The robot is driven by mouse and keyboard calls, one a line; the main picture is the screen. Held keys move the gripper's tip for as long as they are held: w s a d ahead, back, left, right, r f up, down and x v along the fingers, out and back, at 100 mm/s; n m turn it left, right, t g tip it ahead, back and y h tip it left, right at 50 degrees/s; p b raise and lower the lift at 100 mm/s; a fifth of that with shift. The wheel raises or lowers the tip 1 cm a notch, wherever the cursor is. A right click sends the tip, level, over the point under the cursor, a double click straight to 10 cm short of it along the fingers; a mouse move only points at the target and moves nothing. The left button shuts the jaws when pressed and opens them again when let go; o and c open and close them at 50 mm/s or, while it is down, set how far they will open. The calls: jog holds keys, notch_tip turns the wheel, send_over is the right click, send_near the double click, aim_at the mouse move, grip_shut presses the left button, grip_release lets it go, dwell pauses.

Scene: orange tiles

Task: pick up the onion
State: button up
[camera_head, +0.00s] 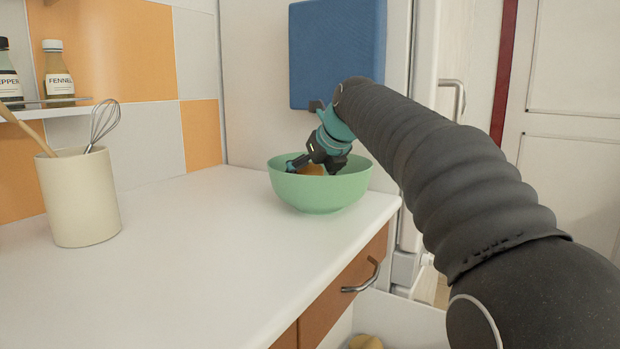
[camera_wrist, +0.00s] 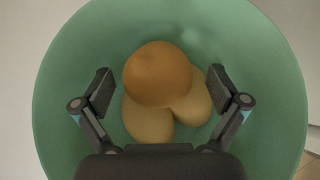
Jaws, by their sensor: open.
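A brown-orange round onion (camera_wrist: 158,74) lies in a green bowl (camera_head: 318,193), on top of two paler yellow-brown round items (camera_wrist: 192,100) that it partly covers. In the head view only a small part of the onion (camera_head: 311,170) shows above the bowl's rim. My gripper (camera_wrist: 160,92) is open, with one finger on each side of the onion and gaps between fingers and onion. In the head view my gripper (camera_head: 318,162) reaches down into the bowl, and its fingertips are partly hidden by the rim.
The bowl stands near the right end of a white counter (camera_head: 210,235). A cream utensil crock (camera_head: 82,200) with a whisk stands at the left, below a shelf with bottles (camera_head: 58,75). A blue panel (camera_head: 335,52) hangs behind the bowl. The middle of the counter is clear.

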jog(key=c, duration=1.3)
jog(key=shift+r, duration=0.1)
